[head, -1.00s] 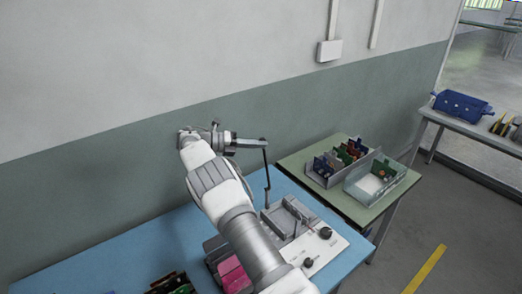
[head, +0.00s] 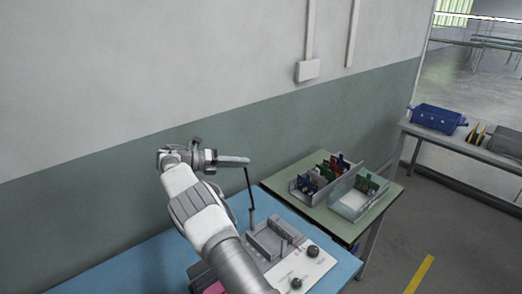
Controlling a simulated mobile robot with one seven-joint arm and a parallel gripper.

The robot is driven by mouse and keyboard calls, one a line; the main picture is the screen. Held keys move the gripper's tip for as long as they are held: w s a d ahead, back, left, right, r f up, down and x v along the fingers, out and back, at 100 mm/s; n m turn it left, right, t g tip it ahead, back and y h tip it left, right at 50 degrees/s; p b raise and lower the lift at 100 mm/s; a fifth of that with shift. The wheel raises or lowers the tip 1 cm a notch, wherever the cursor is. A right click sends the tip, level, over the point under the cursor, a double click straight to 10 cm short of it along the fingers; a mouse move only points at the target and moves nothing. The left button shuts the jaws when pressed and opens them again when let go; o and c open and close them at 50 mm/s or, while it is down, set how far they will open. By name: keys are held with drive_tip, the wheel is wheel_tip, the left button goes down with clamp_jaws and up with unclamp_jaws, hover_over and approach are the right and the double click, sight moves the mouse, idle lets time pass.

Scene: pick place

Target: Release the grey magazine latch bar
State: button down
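A grey fixture with raised walls and a channel (head: 268,243) stands on the blue table (head: 130,262), beside a white panel with dark knobs (head: 318,262). The grey latch bar cannot be told apart from the other grey parts at this size. My gripper end (head: 205,158) is raised above and to the left of the fixture, near the wall. A pale horizontal piece (head: 233,161) extends right from it, and a thin dark rod (head: 250,188) drops from that piece toward the fixture. Whether they touch my gripper is unclear. The fingers are too small to read. My forearm hides the fixture's left side.
A green table (head: 300,208) behind right holds a grey bin (head: 303,191) of coloured parts and a clear-walled bin (head: 352,206). A blue case (head: 438,117) sits on the far right bench. The blue table's left part looks clear.

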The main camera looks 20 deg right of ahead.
drive_tip(key=s+d+r, duration=0.6)
drive_tip(key=d+r, duration=0.3)
drive_tip(key=r, duration=0.1)
drive_tip(key=shift+s+b, duration=0.3)
drive_tip(key=shift+s, duration=0.1)
drive_tip(key=shift+d, duration=0.1)
idle(0.3)
